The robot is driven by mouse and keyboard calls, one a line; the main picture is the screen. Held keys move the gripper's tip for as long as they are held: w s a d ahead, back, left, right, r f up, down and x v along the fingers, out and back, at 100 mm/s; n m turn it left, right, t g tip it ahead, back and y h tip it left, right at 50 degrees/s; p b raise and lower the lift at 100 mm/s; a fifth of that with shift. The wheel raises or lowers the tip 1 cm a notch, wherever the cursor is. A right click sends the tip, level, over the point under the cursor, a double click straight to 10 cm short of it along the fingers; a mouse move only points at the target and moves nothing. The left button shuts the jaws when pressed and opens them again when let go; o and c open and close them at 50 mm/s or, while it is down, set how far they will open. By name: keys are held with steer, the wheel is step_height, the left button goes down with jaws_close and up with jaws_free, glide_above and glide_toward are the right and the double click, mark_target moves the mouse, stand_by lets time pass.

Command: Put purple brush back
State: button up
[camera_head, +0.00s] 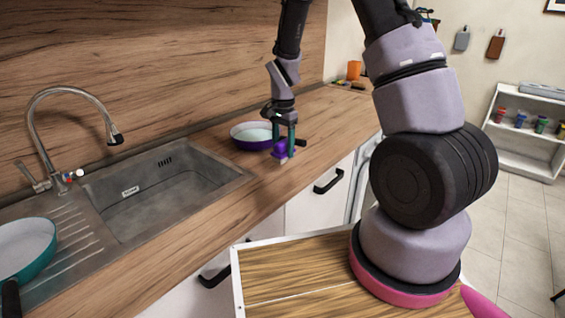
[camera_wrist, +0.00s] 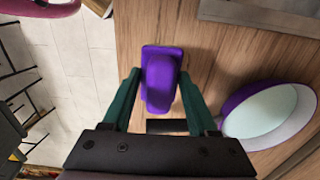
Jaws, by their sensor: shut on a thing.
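The purple brush (camera_head: 281,149) is held between the green fingers of my gripper (camera_head: 284,137), above the front part of the wooden counter. Its lower end looks pale in the head view. In the wrist view the purple brush (camera_wrist: 160,78) stands between the fingertips of my gripper (camera_wrist: 158,80), which is shut on it. A purple pan with a pale inside (camera_head: 254,135) sits on the counter just behind and left of the gripper. The same pan (camera_wrist: 270,115) is at the right of the wrist view. I cannot tell whether the brush touches the counter.
A sink (camera_head: 165,185) with a tall faucet (camera_head: 75,92) is at the left. A teal pan (camera_head: 25,245) lies on the drainboard. An orange cup (camera_head: 354,70) stands at the counter's far end. A white shelf (camera_head: 525,130) with several small containers stands at the right. Open counter (camera_head: 330,110) lies right of the gripper.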

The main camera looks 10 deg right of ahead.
mark_target(283, 161)
steer(key=shift+a+f, duration=0.1)
steer(key=shift+f, duration=2.45)
steer(key=shift+f, duration=0.1)
steer(key=o, duration=1.2)
